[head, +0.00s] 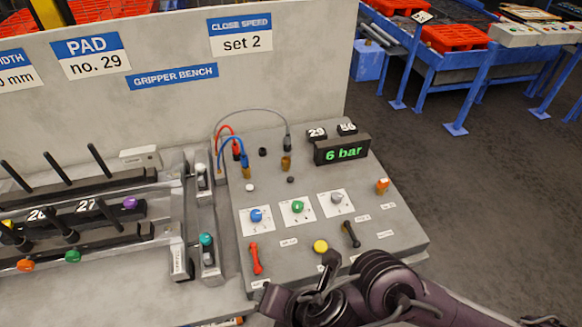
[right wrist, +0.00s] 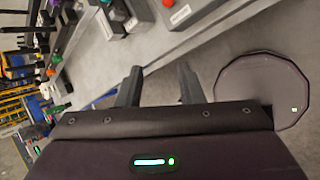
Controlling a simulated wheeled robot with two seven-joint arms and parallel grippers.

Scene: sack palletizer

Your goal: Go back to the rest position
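My right arm (head: 385,290) comes in from the bottom right of the head view, in front of the lower edge of the control panel (head: 400,232). In the right wrist view my right gripper (right wrist: 160,86) has its two dark fingers apart with nothing between them. The grey bench edge lies beyond the fingertips. In the head view the fingertips cannot be clearly made out. My left gripper is in neither view.
The panel has a red lever (head: 256,259), a black lever (head: 351,235), a yellow button (head: 320,246), knobs, hoses and a "6 bar" display (head: 343,150). A rack (head: 80,255) of pads stands at left. Open floor (head: 480,210) lies to the right, before blue tables (head: 455,75).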

